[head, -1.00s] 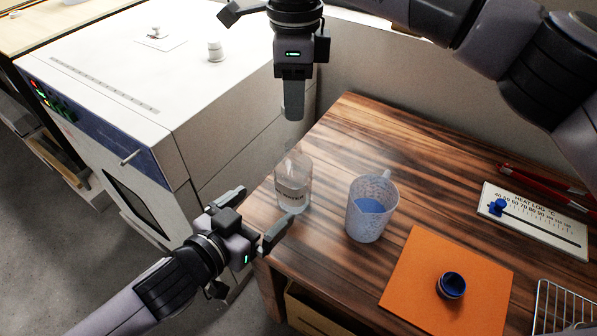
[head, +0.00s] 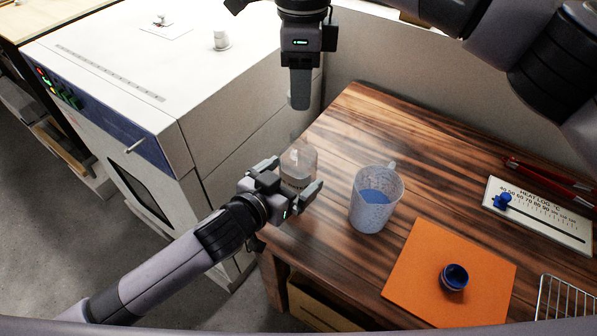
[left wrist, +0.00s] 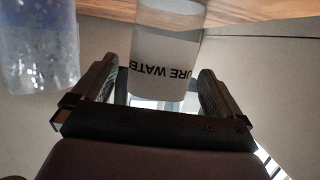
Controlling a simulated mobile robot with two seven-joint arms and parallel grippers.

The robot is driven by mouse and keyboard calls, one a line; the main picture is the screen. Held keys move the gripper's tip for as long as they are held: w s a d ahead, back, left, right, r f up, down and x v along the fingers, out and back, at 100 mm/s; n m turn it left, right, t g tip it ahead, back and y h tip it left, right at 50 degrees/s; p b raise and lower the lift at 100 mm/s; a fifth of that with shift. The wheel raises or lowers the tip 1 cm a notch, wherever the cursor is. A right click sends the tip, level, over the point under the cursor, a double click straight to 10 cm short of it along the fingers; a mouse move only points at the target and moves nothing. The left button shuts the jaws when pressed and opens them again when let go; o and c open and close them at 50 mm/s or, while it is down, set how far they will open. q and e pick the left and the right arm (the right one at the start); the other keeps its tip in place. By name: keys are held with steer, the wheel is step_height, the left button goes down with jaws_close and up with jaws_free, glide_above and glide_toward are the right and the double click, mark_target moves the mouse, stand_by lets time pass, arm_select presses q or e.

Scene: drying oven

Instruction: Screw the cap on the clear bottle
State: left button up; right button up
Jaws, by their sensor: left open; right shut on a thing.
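The clear bottle (head: 302,160) stands upright near the table's left edge. Its "PURE WATER" label shows upside down in the left wrist view (left wrist: 165,60). My left gripper (head: 290,178) is open, with one finger on either side of the bottle's lower body. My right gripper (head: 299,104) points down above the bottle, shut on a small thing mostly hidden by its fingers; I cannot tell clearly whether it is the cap. A gap shows between those fingertips and the bottle's shoulder. A dark blue, round, hollow, cap-like piece (head: 455,278) sits on the orange mat (head: 420,260).
A jug with blue liquid (head: 376,200) stands close to the bottle's right. A heat log board (head: 540,220), red-handled tool (head: 545,172) and wire rack (head: 565,305) lie further right. The white oven (head: 110,90) stands left of the table.

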arm_select(q)
steer(key=shift+x, duration=1.45)
steer(key=c, duration=1.5)
arm_select(e)
glide_above(301, 134)
steer(key=shift+f, duration=2.5)
steer(key=shift+f, duration=0.1)
steer(key=shift+f, duration=0.8)
steer(key=shift+f, duration=0.55)
